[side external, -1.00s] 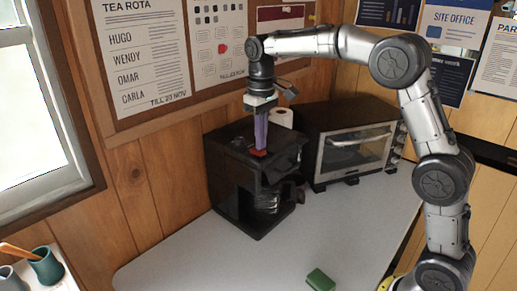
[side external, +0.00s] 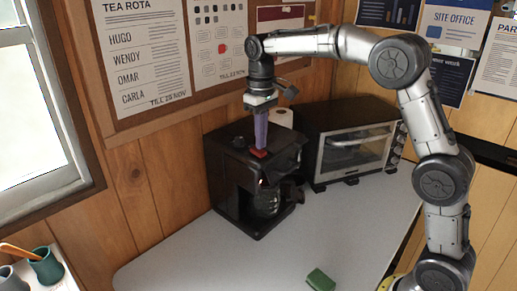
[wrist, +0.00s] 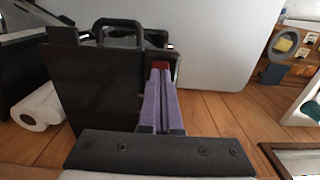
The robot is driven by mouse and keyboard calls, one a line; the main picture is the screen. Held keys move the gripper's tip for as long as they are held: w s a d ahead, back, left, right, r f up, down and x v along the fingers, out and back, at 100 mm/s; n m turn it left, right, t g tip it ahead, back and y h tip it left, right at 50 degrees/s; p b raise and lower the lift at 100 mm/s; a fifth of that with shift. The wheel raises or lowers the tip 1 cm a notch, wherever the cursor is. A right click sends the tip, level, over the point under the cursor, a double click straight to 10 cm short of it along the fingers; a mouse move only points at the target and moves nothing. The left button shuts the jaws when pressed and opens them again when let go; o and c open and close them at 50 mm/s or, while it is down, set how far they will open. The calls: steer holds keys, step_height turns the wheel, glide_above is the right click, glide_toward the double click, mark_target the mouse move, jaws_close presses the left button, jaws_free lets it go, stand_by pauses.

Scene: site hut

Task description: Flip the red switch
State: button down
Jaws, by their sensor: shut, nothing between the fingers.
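The red switch (side external: 258,153) is on top of the black coffee maker (side external: 226,160), towards its front. My gripper (side external: 261,146) points straight down over it, with its purple fingers shut together and empty. The fingertips are at the switch and seem to touch it. In the wrist view a bit of the red switch (wrist: 160,65) shows just past the fingertips (wrist: 159,72). The fingers hide part of the switch, so I cannot tell which way it is tipped. The glass jug (side external: 267,202) sits in the coffee maker's front.
A toaster oven (side external: 352,150) stands right of the coffee maker, with a paper roll (side external: 283,118) behind. A green block (side external: 320,280) lies near the front of the white table (side external: 215,262). The table's middle is clear. A teal cup (side external: 46,268) is at lower left.

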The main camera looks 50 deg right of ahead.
mark_target(261, 151)
steer(key=shift+r, duration=2.95)
steer(key=shift+r, duration=0.1)
steer(key=s+a+r+t, duration=0.15)
steer(key=s+r, duration=0.25)
steer(key=s, duration=0.5)
steer(key=s+r+t, duration=0.2)
steer(key=s+r, duration=0.1)
steer(key=s, duration=0.6)
steer(key=s+f+t, duration=0.2)
steer(key=s+f, duration=0.9)
steer(key=f, duration=0.3)
steer(key=shift+s+a+f, duration=0.2)
steer(key=shift+s+a, duration=0.2)
